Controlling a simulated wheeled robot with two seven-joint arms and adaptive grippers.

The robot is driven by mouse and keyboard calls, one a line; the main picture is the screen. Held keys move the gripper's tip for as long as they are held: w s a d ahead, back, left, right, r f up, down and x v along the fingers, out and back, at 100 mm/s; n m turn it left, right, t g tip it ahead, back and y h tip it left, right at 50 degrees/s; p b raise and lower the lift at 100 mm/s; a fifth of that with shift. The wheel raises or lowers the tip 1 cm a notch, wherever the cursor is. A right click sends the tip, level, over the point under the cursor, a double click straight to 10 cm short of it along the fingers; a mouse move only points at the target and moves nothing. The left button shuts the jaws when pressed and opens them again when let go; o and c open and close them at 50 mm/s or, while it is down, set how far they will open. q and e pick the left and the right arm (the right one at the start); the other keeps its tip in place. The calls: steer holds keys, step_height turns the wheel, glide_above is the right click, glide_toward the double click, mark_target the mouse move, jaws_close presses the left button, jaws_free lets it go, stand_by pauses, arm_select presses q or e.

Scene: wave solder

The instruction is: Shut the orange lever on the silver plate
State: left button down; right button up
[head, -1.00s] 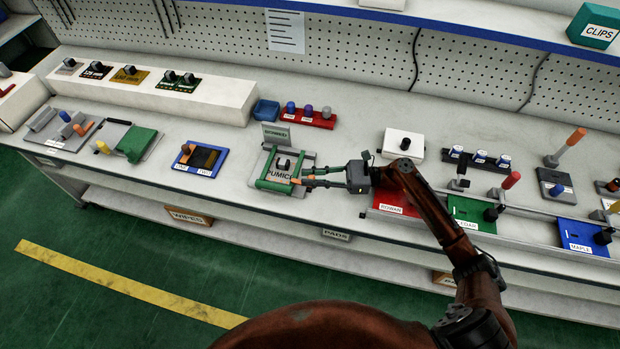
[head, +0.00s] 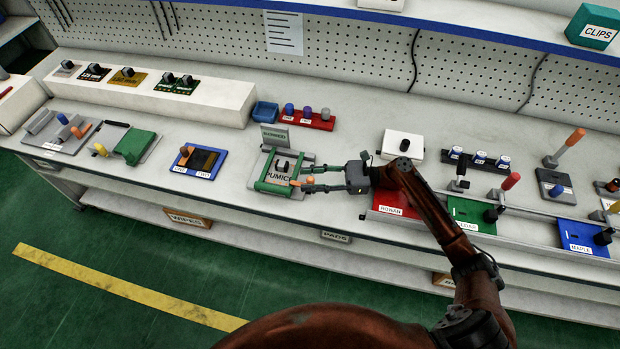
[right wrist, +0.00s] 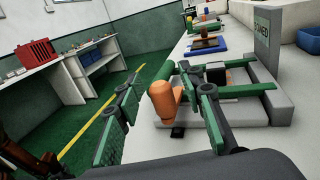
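The silver plate (head: 262,170) lies near the front edge of the bench, with a green frame and a PUMICE label on it. The orange lever (head: 310,180) is at the plate's right side. In the right wrist view the lever (right wrist: 164,102) stands up with a rounded top, between my gripper's fingers. My right gripper (head: 298,178) reaches in from the right with its fingers apart, one on each side of the lever; the right wrist view shows them spread too (right wrist: 160,76). I cannot tell whether either finger touches the lever. My left gripper is not in view.
A blue-framed fixture (head: 200,160) lies left of the plate, and a red block with knobs (head: 312,120) stands behind it. A white box (head: 403,144) and a red panel (head: 392,210) are to the right, near my right arm. A small sign (head: 274,136) stands behind the plate.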

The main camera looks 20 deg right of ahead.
mark_target(310, 178)
steer(key=shift+r, duration=0.25)
step_height(310, 178, up, 10)
steer(key=shift+f, duration=0.25)
stand_by(0.5)
